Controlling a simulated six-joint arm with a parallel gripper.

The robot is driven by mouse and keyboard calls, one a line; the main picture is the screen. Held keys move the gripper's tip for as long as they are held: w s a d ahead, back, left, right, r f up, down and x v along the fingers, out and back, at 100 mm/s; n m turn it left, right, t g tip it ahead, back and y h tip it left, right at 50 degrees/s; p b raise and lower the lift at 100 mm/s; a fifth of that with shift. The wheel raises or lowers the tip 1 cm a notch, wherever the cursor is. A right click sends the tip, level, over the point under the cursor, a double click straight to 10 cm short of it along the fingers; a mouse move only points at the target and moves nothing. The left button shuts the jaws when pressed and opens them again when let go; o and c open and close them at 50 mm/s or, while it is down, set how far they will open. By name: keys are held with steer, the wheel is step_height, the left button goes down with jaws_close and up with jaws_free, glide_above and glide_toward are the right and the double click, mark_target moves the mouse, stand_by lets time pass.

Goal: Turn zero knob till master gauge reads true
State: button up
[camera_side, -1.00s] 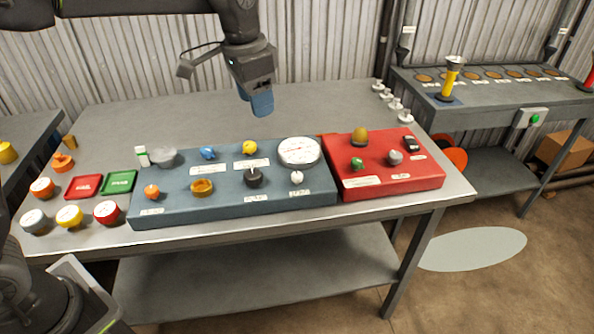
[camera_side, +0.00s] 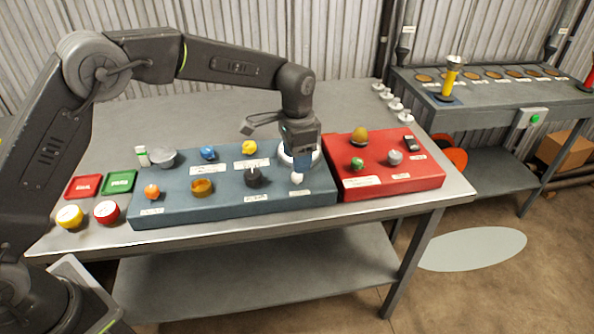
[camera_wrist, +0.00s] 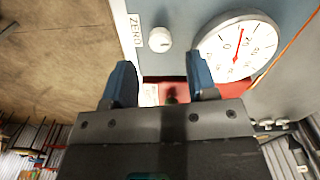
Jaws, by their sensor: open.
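The zero knob, a small white round knob (camera_side: 296,178), stands at the right front of the blue-grey panel (camera_side: 225,215). In the wrist view the white knob (camera_wrist: 160,39) sits beside a label reading ZERO (camera_wrist: 135,30). The master gauge (camera_wrist: 240,45) is a white round dial with a red needle pointing up the picture; its exact reading is too small to tell. In the side view my gripper mostly covers the gauge (camera_side: 284,152). My gripper (camera_side: 301,172) is over the panel, just behind and above the knob. Its blue fingers (camera_wrist: 161,68) are open, with nothing between them.
A black knob (camera_side: 254,177) is left of the zero knob, with a yellow knob (camera_side: 249,147) and blue knob (camera_side: 208,152) behind. A red panel (camera_side: 350,185) with several fittings adjoins on the right.

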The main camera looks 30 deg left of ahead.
mark_target(297, 179)
steer(key=shift+f, duration=2.4)
steer(key=c, duration=0.9)
